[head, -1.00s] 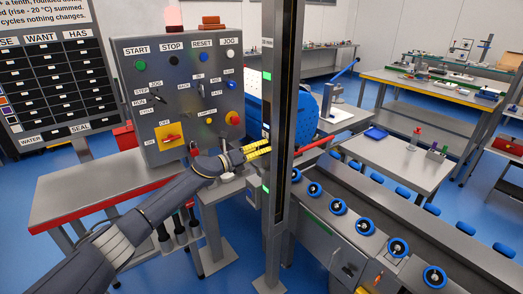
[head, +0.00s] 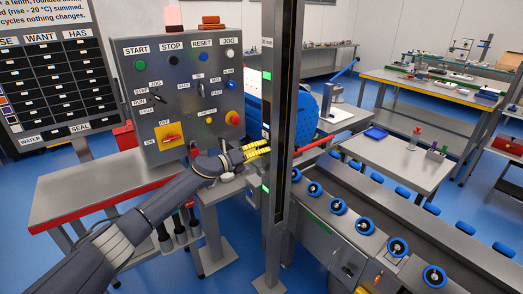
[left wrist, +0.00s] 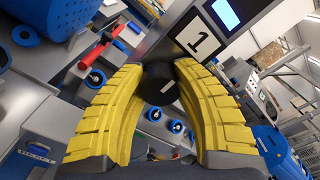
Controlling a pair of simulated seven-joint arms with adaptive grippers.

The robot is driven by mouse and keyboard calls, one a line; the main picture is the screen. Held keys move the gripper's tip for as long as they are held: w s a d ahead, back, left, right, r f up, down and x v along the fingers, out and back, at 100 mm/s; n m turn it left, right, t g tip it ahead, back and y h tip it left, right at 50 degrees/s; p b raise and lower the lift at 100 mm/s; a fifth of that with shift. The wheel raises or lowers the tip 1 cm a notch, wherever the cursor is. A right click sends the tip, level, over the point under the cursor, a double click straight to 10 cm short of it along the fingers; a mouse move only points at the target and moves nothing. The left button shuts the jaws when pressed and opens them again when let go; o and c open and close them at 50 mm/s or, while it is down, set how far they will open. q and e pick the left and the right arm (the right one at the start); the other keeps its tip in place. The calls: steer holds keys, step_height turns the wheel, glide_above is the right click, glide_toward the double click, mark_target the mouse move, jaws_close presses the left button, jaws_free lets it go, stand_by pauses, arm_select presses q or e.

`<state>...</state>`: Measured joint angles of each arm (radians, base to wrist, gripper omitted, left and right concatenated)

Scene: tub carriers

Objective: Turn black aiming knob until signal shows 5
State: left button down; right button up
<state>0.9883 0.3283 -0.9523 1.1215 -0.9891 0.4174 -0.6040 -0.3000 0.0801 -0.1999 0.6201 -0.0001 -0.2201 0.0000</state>
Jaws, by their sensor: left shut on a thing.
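My left gripper (head: 258,149) reaches in from the left to the grey upright post (head: 280,120). In the left wrist view its yellow fingers (left wrist: 160,95) are shut around the round black knob (left wrist: 159,83), which has a short white mark on its face. A white plate with a black "1" (left wrist: 197,39) is beside the knob. A lit blue-white display (left wrist: 225,13) shows past the plate, partly cut off by the top edge; I cannot read a number on it. In the head view the knob is hidden. My right gripper is not in view.
A grey control panel (head: 190,100) with buttons and switches stands behind my left arm. A conveyor with blue-ringed rollers (head: 338,207) runs to the front right. A red bar (head: 318,144) sticks out right of the post. Side tables (head: 395,155) stand further back.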

arm_select(q)
steer(key=shift+w+a+r+n, duration=0.1)
steer(key=shift+r+n, duration=0.05)
steer(key=shift+n, duration=0.25)
steer(key=n, duration=0.3)
steer(key=shift+n, duration=0.4)
steer(key=shift+w+a+n, duration=0.1)
steer(key=shift+n, duration=1.9)
steer(key=c, duration=1.3)
jaws_free()
steer(key=o, duration=0.4)
steer(key=shift+f, duration=0.2)
steer(key=v, duration=1.2)
